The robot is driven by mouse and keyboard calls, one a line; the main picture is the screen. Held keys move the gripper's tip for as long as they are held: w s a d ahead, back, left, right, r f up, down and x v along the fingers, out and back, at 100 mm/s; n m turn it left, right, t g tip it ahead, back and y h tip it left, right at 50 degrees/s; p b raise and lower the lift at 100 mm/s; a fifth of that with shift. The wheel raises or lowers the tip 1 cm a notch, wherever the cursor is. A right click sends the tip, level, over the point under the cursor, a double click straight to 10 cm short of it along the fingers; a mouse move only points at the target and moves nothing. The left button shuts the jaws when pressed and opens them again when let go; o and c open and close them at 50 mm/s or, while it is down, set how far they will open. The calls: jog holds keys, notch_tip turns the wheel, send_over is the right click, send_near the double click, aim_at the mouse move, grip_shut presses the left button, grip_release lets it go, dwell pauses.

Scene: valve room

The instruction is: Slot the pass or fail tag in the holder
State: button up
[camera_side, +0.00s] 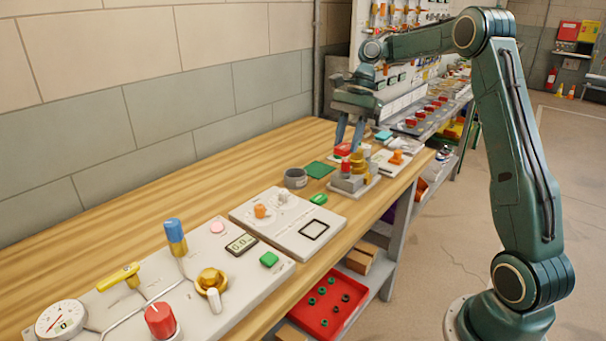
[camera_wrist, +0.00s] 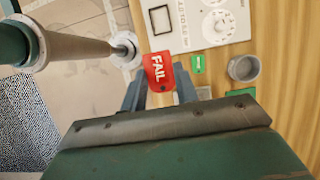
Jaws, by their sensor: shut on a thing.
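My gripper (camera_side: 349,143) is shut on a red tag (camera_side: 342,149) lettered FAIL. In the wrist view the tag (camera_wrist: 159,72) sits between the fingertips (camera_wrist: 158,88), its printed face toward the camera. A green tag (camera_side: 318,199) with unreadable lettering lies on the bench beside the white panel; it also shows in the wrist view (camera_wrist: 197,64). A black square frame, perhaps the holder (camera_side: 304,231), is on the white panel (camera_side: 268,229), apart from the held tag. The frame also shows in the wrist view (camera_wrist: 151,20) and looks empty.
A grey cup (camera_side: 295,178) and a green mat (camera_side: 320,169) are on the wooden bench near the panel. A grey fixture with brass parts (camera_side: 352,181) stands close to my gripper. A larger control panel (camera_side: 200,290) fills the near end. The bench's wall side is clear.

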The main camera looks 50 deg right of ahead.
jog(key=w+a+f, duration=0.1)
jog(key=a+f, duration=0.2)
jog(key=a, duration=0.3)
send_over(313, 231)
jog(key=d, duration=0.1)
notch_tip(313, 231, down, 5)
jog(key=shift+d+f, duration=0.15)
jog(key=shift+d, duration=0.05)
jog(key=shift+f, duration=0.2)
jog(key=shift+f, duration=3.05)
jog(key=shift+f, duration=1.25)
dwell(1.3)
jog(key=o, duration=0.9)
jog(key=shift+s, duration=0.1)
jog(key=shift+r, duration=0.1)
